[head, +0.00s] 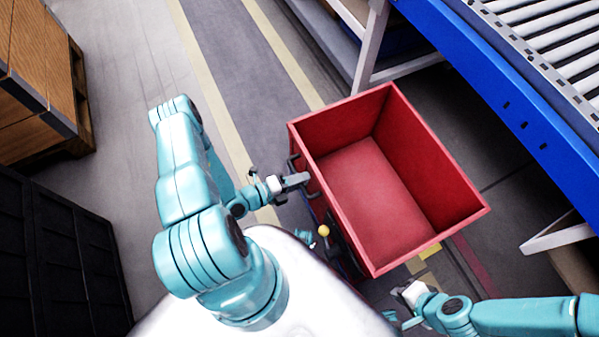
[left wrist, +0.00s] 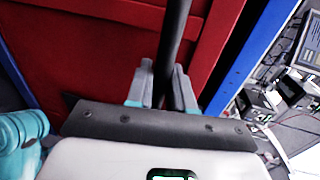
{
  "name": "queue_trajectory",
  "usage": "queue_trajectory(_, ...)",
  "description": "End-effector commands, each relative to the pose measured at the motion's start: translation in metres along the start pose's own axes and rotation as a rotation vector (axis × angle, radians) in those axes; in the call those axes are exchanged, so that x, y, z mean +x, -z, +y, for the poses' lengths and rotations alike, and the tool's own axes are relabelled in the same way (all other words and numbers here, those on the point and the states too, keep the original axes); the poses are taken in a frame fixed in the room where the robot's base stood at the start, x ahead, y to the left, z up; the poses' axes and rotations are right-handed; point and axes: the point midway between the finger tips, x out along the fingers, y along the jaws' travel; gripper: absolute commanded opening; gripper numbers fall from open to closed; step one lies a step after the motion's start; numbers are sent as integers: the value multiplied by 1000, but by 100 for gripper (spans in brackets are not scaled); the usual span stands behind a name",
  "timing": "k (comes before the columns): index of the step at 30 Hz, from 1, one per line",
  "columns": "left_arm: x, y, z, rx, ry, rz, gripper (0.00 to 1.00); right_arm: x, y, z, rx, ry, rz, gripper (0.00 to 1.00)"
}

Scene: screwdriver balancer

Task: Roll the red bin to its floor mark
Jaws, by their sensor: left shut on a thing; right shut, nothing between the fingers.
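The red bin (head: 375,195) is open-topped and empty, and stands in front of me, turned at an angle in the head view. Its red wall fills much of the left wrist view (left wrist: 80,60). My left gripper (head: 303,180) is shut on the bin's dark handle bar at its left side; the bar (left wrist: 175,40) runs between the fingers (left wrist: 162,88) in the left wrist view. My right gripper (head: 404,294) is shut and empty, beside the bin's near right corner. Yellow patches (head: 430,251) show on the floor by that corner; I cannot tell whether they are the floor mark.
A blue-sided roller conveyor (head: 500,95) runs along the right, with a white-legged rack (head: 370,45) behind the bin. Wooden crates (head: 35,75) and a black container (head: 60,255) stand at the left. The striped floor (head: 220,90) between is clear.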

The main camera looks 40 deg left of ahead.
Motion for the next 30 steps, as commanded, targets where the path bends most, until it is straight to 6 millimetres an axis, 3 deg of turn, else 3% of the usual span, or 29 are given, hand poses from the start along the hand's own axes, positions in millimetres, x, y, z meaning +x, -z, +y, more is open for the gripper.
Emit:
queue_trajectory(14,3,-1,-2,2,4,-2,0,0,0,0,0,0,0,0)
queue_trajectory(15,3,-1,-2,2,4,-2,28,0,0,0,0,0,0,0)
queue_trajectory(16,3,-1,-2,2,4,-2,38,0,0,0,0,0,0,0)
queue_trajectory(30,-1,0,-1,0,3,0,40,0,0,0,0,0,0,0)
